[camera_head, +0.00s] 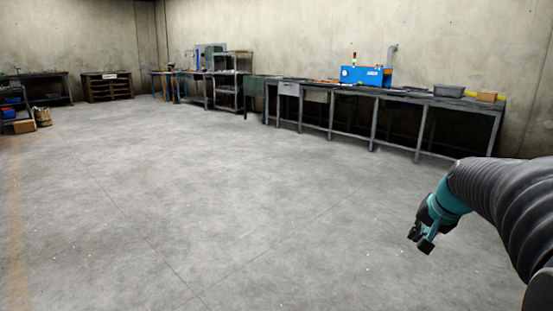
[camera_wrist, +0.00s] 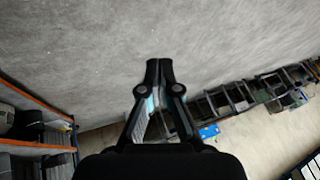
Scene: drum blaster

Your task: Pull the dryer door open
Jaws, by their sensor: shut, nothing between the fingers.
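My gripper (camera_head: 421,241) hangs over bare floor at the right of the head view, with nothing near its fingertips. In the wrist view my gripper (camera_wrist: 160,66) has its fingertips together and holds nothing. I cannot make out a dryer or a dryer door in either view. A blue machine (camera_head: 366,76) with a small signal light stands on the long workbench against the back wall, far from my gripper. A small blue shape (camera_wrist: 209,131) by the benches in the wrist view may be the same machine.
The long grey workbench (camera_head: 417,101) carries a grey bin (camera_head: 448,91) and a cardboard box (camera_head: 486,97). More benches and a shelf rack (camera_head: 228,82) line the back wall. Shelving with orange beams (camera_wrist: 38,107) is at the wrist view's left. The middle floor is clear.

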